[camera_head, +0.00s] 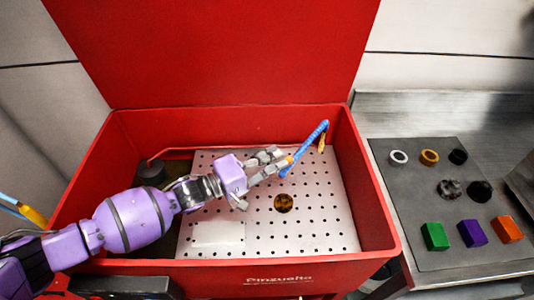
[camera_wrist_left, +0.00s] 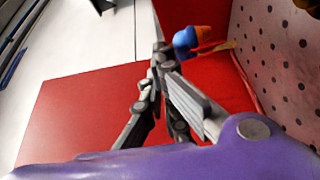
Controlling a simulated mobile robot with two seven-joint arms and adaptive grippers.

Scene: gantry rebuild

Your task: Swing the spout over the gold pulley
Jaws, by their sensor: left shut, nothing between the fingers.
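The blue jointed spout (camera_head: 304,150) rises from an orange base at the back right of the red wash basin and slants down toward the middle. An orange band and its blue lower end show by my left gripper (camera_head: 277,163). The left gripper is shut and empty, its fingertips close against the spout's lower part; whether they touch I cannot tell. In the left wrist view the spout's blue and orange end (camera_wrist_left: 187,42) is just beyond the fingers (camera_wrist_left: 161,60). A round dark-gold piece (camera_head: 283,203), apparently the gold pulley, lies on the perforated plate, below the spout's end in the picture. My right gripper is out of view.
The basin's red walls (camera_head: 375,200) surround the perforated plate (camera_head: 325,225), with the raised red lid (camera_head: 220,50) behind. A dark mat (camera_head: 450,200) on the right holds rings, dark parts and green, purple and orange blocks. The plate's front right is clear.

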